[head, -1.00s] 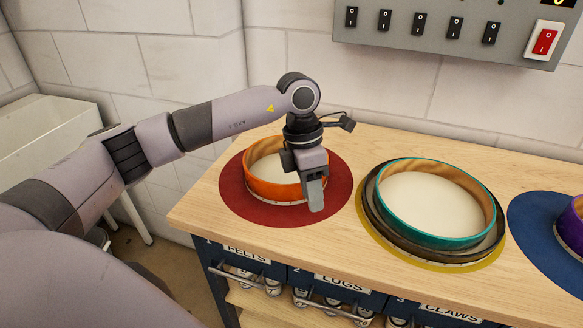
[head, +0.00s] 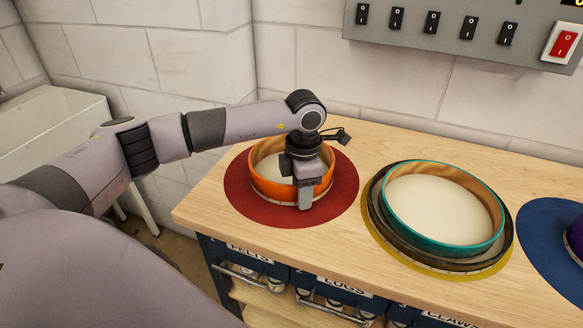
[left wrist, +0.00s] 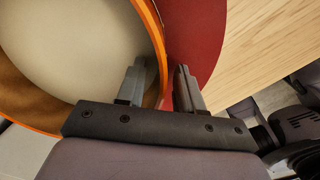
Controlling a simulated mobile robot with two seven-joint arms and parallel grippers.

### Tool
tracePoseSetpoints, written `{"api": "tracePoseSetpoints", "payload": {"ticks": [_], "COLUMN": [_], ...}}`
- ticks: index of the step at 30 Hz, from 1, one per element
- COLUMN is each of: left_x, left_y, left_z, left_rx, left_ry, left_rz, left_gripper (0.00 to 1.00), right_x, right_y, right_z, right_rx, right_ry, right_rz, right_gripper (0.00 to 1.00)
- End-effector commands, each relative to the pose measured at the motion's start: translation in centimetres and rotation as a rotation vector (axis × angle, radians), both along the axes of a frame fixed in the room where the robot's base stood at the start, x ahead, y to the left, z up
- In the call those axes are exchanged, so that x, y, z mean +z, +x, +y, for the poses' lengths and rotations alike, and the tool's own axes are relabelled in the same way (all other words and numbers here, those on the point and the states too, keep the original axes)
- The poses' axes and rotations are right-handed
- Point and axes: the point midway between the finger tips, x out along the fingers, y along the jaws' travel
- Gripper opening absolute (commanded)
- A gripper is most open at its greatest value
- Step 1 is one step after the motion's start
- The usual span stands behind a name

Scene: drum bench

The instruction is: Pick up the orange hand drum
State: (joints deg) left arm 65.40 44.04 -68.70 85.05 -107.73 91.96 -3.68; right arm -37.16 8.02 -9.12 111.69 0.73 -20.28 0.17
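The orange hand drum (head: 262,184), a round shallow hoop with a pale skin inside, lies on a round red mat (head: 240,205) at the left end of the bench. My left gripper (head: 305,198) points down at the drum's near right rim. In the left wrist view, the drum's orange rim (left wrist: 155,30) runs between the two fingers of the left gripper (left wrist: 161,82). One finger is on the inner side, over the skin, and the other is outside, over the red mat. The fingers are apart, with gaps beside the rim. My right gripper does not show.
A teal drum (head: 440,245) sits tilted in a dark ring on a yellow mat to the right. A blue mat (head: 540,240) with a purple drum lies at the right edge. A switch panel (head: 480,15) hangs on the wall above. Bare wood separates the mats.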

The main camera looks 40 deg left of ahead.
Motion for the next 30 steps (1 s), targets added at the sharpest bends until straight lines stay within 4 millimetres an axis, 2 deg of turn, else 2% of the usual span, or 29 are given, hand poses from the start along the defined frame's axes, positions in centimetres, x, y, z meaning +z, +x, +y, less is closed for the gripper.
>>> {"api": "tracePoseSetpoints", "payload": {"ticks": [2,3,5,6,20,26,30], "left_x": [0.0,0.0,0.0,0.0,0.5,2.8,6.2], "left_y": [0.0,0.0,0.0,0.0,0.0,0.1,0.1], "left_z": [0.0,0.0,0.0,0.0,0.0,0.0,0.0], "left_rx": [0.0,0.0,0.0,0.0,0.0,0.0,0.0], "left_ry": [0.0,-0.001,-0.001,-0.001,-0.001,-0.001,-0.001], "left_rz": [0.0,0.001,0.001,0.001,-0.002,-0.006,-0.009], "left_gripper": [0.36,0.33,0.13,0.0,0.0,0.0,0.0], "right_x": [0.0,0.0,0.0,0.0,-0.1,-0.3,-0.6], "right_y": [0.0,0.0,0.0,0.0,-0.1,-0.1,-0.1], "right_z": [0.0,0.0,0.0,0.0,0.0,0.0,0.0], "right_rx": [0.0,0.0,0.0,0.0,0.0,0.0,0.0], "right_ry": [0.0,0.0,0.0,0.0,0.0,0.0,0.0], "right_rz": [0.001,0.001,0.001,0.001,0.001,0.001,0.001], "right_gripper": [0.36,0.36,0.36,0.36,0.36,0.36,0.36]}}
